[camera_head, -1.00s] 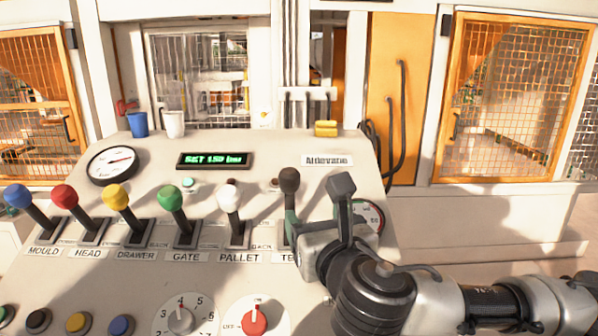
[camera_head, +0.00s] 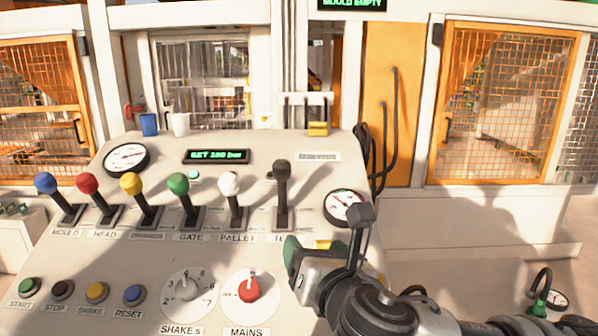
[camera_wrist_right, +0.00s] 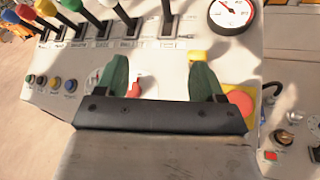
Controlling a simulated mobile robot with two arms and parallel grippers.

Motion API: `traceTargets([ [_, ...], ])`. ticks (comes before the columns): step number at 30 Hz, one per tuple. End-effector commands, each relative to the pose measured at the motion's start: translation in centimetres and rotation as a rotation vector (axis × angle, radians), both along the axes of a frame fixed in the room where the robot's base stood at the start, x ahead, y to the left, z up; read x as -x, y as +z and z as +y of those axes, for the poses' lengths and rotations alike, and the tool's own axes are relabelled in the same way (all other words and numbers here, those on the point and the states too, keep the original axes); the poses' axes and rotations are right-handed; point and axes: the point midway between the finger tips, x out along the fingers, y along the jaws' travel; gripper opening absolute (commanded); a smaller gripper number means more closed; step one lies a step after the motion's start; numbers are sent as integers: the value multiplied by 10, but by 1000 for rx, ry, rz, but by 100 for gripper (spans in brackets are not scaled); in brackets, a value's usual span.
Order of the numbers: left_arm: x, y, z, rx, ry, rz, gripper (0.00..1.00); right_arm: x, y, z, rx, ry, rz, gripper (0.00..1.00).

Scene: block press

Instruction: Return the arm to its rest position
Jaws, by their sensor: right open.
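My right gripper (camera_head: 300,252) hovers over the lower right of the sloped control panel (camera_head: 120,255). In the right wrist view its two green fingers (camera_wrist_right: 161,78) stand wide apart with nothing between them. The black-knobbed lever (camera_head: 282,180) stands upright above the gripper, clear of it; it also shows in the wrist view (camera_wrist_right: 167,20). The red MAINS knob (camera_head: 249,288) lies to the gripper's lower left. My left gripper is not in view.
Levers with blue, red, yellow, green and white (camera_head: 229,184) knobs stand in a row. A red mushroom button (camera_wrist_right: 240,102) on yellow lies close by the right finger in the wrist view. A gauge (camera_head: 344,207) is above the gripper.

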Motion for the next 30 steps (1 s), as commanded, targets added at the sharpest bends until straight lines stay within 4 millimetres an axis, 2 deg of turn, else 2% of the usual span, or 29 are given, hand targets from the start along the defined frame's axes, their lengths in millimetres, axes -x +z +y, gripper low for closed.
traceTargets([
  [8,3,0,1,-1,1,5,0,15,-46,1,-345,-38,240,68],
  [14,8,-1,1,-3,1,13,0,34,-103,-13,-783,-184,533,68],
  [17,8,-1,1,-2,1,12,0,47,-138,-28,-1036,-324,686,68],
  [22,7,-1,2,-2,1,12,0,79,-203,-63,-1440,-651,887,68],
  [27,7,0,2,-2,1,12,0,126,-265,-104,-1774,-1053,966,68],
  [30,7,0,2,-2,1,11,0,152,-290,-124,-1901,-1253,954,68],
])
